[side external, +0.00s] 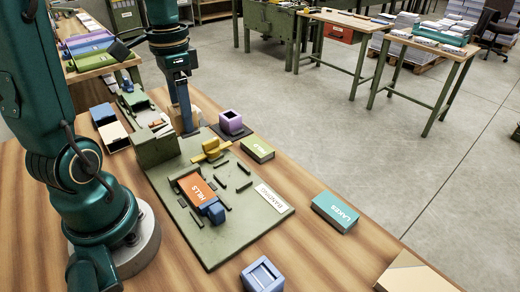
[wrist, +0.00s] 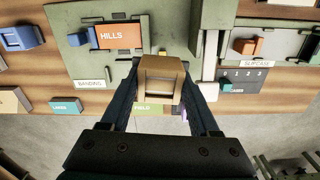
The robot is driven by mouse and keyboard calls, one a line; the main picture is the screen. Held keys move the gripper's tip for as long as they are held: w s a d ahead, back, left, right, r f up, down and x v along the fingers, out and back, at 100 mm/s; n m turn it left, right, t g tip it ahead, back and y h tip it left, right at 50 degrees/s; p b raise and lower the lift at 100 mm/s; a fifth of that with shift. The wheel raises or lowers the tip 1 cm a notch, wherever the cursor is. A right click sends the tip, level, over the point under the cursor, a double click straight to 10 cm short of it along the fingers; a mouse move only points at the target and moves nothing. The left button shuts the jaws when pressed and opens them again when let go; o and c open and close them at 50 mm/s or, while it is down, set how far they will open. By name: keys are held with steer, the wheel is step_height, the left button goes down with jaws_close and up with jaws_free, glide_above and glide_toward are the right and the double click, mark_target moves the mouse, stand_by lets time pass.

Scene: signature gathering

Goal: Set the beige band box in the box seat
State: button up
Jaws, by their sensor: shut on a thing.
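My gripper (wrist: 160,100) is shut on the beige band box (wrist: 161,78), an open-fronted tan box between the two fingers. In the side view my gripper (side external: 187,125) is low at the far end of the green banding board (side external: 215,240), and the band box (side external: 196,116) is partly hidden behind the fingers. I cannot tell whether it touches anything below. I cannot pick out the box seat for certain. A purple box (side external: 231,117) stands on a dark square base just right of my gripper.
An orange HILLS book (side external: 196,188) lies on the board by a blue clamp (side external: 212,209); a yellow piece (side external: 211,149) is near. A green FIELD book (side external: 257,149), a teal LAKES book (side external: 335,212) and a blue box (side external: 262,275) lie around the board. Bare wood shows between them.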

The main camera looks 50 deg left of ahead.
steer(key=shift+s+a+r+n, duration=0.1)
steer(key=shift+s+a+n, duration=0.15)
steer(key=shift+a, duration=0.2)
steer(key=shift+s+a+r+n, duration=0.1)
steer(key=shift+s+a+n, duration=0.15)
steer(key=shift+a, duration=0.15)
glide_above(232, 176)
step_height(232, 176, down, 7)
steer(key=shift+f, duration=2)
steer(key=shift+f, duration=0.1)
steer(key=o, duration=1.4)
step_height(232, 176, up, 11)
steer(key=shift+s+d+r+t, duration=0.4)
steer(key=shift+s+d+t, duration=0.45)
steer(key=shift+s, duration=0.65)
steer(key=shift+s+d+r+t, duration=0.45)
steer(key=shift+s+d+t, duration=0.25)
steer(key=shift+s+t, duration=0.65)
steer(key=shift+s+d+r+t, duration=0.4)
steer(key=shift+s+d+t, duration=0.35)
steer(key=shift+s, duration=0.95)
